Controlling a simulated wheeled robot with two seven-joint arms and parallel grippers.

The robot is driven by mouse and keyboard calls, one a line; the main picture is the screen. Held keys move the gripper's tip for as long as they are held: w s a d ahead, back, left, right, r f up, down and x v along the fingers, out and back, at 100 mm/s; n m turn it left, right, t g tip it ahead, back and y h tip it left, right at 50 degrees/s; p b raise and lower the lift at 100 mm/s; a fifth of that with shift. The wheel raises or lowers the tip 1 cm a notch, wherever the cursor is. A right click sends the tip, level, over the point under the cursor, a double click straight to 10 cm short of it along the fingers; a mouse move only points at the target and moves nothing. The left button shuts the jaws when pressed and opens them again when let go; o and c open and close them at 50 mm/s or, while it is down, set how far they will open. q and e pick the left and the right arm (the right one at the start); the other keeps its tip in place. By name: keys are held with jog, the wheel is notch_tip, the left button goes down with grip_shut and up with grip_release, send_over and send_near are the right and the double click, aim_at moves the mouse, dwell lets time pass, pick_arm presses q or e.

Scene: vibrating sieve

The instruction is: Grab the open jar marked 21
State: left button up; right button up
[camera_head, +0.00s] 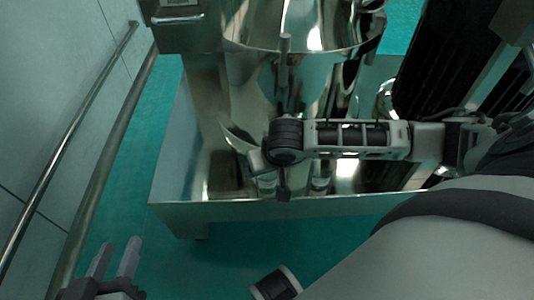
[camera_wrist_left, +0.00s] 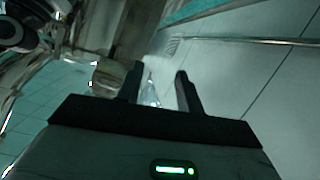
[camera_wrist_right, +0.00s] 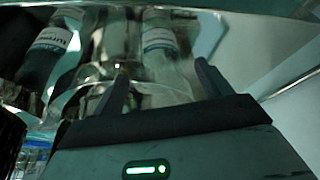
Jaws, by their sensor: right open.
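In the right wrist view a clear glass jar (camera_wrist_right: 162,62) with a pale label stands beyond my right gripper (camera_wrist_right: 162,78), in line with the gap between its fingers. A second labelled jar (camera_wrist_right: 48,48) is at the upper left. The label marks are too blurred to read, so I cannot tell which is 21. My right gripper is open, and no jar is clearly between its fingers. In the head view its fingers are hard to make out against the shiny metal. My left gripper (camera_head: 120,252) is open and empty at the lower left; its fingers also show in the left wrist view (camera_wrist_left: 158,82).
A shiny metal sieve machine (camera_head: 235,90) fills the upper middle, behind my right arm. A metal-edged base (camera_head: 165,190) surrounds its foot. A metal rail (camera_head: 95,180) runs along the left wall. Green floor (camera_head: 235,250) is open at the front.

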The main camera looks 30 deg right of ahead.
jog(key=b+x, duration=0.2)
jog(key=x, duration=0.2)
jog(key=shift+b, duration=0.3)
jog(key=shift+w+f, duration=0.2)
jog(key=shift+f, duration=0.3)
jog(key=c, duration=1.1)
pick_arm(q)
jog(key=shift+w+d+r+n+t+h, duration=0.2)
jog(key=shift+d+r+n+t+h, duration=0.3)
jog(key=shift+h, duration=0.1)
pick_arm(e)
jog(key=shift+o, duration=0.2)
pick_arm(q)
jog(key=shift+r, duration=0.1)
pick_arm(e)
jog(key=shift+r, duration=0.2)
